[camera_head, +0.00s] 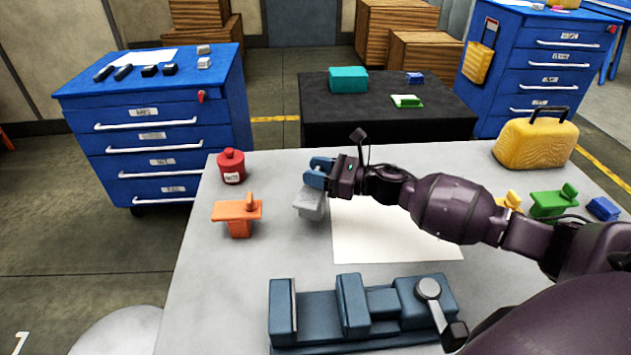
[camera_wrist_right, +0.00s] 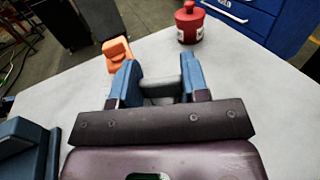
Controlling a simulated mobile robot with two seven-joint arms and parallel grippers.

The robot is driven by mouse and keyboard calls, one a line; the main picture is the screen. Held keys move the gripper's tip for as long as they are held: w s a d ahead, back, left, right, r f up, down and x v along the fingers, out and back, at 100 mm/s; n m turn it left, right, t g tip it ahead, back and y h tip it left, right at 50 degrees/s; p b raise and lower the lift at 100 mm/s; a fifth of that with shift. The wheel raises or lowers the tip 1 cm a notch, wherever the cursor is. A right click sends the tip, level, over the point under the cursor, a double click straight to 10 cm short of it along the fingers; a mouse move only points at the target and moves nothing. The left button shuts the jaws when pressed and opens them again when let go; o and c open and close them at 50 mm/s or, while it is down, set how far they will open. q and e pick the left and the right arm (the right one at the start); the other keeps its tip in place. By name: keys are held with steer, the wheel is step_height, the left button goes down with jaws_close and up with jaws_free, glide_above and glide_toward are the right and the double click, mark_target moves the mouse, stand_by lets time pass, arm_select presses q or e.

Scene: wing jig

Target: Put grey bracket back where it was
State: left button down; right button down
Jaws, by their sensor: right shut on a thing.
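The grey bracket (camera_head: 309,203) is at the left part of the grey table, just left of the white sheet. My right gripper (camera_head: 318,178) is shut on it, with blue fingers on either side. In the right wrist view the grey bracket (camera_wrist_right: 160,88) shows between the two fingers of my right gripper (camera_wrist_right: 158,85). I cannot tell whether the bracket touches the table. My left gripper is not in view.
An orange bracket (camera_head: 238,212) and a red canister (camera_head: 231,167) stand to the left of the grey bracket. A blue vise (camera_head: 318,316) is at the front. Green bracket (camera_head: 553,202), yellow bracket (camera_head: 511,200) and yellow case (camera_head: 536,143) are at right. The white sheet (camera_head: 388,240) is bare.

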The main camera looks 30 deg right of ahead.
steer(key=shift+f, duration=1.4)
steer(key=shift+f+b, duration=0.2)
steer(key=shift+b, duration=0.1)
steer(key=c, duration=0.6)
jaws_free()
steer(key=shift+r, duration=0.15)
steer(key=shift+d, duration=0.1)
steer(key=v, duration=1.1)
steer(key=shift+s+d, duration=0.25)
steer(key=shift+s, duration=0.1)
